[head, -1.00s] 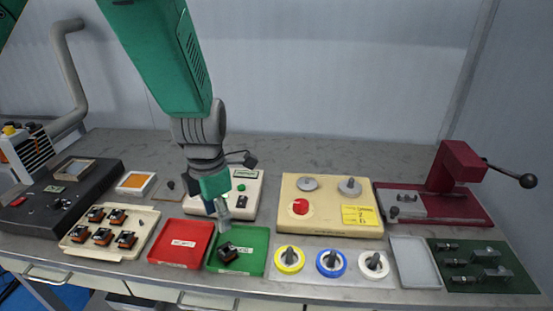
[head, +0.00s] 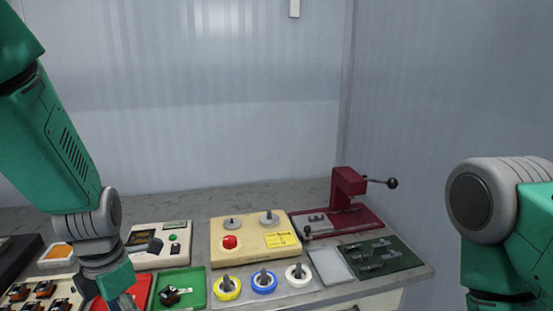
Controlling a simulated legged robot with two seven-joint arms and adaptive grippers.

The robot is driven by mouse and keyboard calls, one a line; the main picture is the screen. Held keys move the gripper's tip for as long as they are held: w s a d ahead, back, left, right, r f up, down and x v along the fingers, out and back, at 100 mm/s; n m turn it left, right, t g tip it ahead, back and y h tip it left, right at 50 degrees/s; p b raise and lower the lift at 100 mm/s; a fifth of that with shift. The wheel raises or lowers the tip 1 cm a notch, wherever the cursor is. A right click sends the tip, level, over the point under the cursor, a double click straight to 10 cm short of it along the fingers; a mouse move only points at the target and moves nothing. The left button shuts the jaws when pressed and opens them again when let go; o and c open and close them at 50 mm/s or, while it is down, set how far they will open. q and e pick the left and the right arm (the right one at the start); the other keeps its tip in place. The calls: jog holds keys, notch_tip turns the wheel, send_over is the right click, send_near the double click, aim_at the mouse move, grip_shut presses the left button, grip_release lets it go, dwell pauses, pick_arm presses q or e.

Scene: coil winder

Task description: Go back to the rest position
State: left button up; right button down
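My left gripper (head: 124,299) hangs at the lower left, over the red tray (head: 140,290). Its fingers are small, dark and partly cut by the bottom edge, so I cannot tell whether they are open or shut. The green tray (head: 192,279) beside it holds one black and orange coil part (head: 170,295), apart from the gripper. My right arm shows at the right edge, but its gripper is out of view.
The cream winder box (head: 255,255) with a red button stands mid-bench. Yellow (head: 228,295), blue (head: 264,289) and white (head: 298,280) spools lie before it. A dark red press (head: 345,190) is behind right. A cream tray (head: 62,281) holds several coil parts.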

pick_arm(q)
jog(key=s+a+f+m+y+b, duration=0.1)
jog(key=s+f+m, duration=0.4)
jog(key=f+m, duration=0.35)
jog(key=s+a+f+m+b, duration=0.1)
jog(key=s+a+f+m, duration=0.1)
jog(key=s+f+m, duration=0.45)
jog(key=s+d+f+m+h, duration=0.1)
jog(key=s+d+f+m, duration=0.1)
jog(key=s+f+m, duration=0.8)
jog(key=s+m+b, duration=0.1)
jog(key=m, duration=0.4)
jog(key=shift+f+t, duration=0.3)
jog(key=shift+f, duration=0.1)
pick_arm(e)
notch_tip(320, 180, down, 3)
jog(key=shift+d+r, duration=0.1)
